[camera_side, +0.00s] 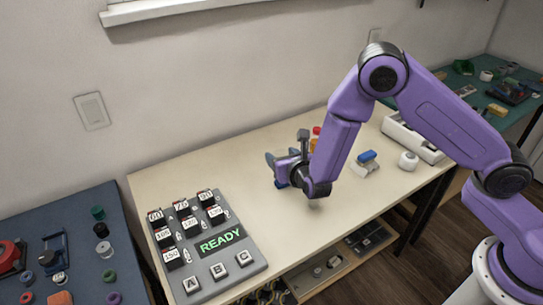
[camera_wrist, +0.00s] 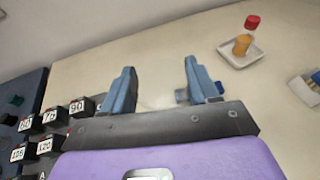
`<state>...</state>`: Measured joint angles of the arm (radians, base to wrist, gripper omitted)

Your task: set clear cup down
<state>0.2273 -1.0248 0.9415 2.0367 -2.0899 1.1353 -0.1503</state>
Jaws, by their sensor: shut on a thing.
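My gripper (camera_wrist: 160,88) shows in the wrist view with its two blue-grey fingers standing apart. It is shut on the clear cup (camera_wrist: 156,97), which is so see-through that only a faint pale patch shows between the fingers. In the side view my gripper (camera_side: 280,170) is low over the middle of the cream table (camera_side: 190,180), its fingers pointing left. The cup cannot be made out there. I cannot tell whether its base touches the table.
The grey block board (camera_side: 205,270) with a lit READY sign is to the left. A blue-and-white item (camera_side: 366,158) and a white round item (camera_side: 408,160) are to the right.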

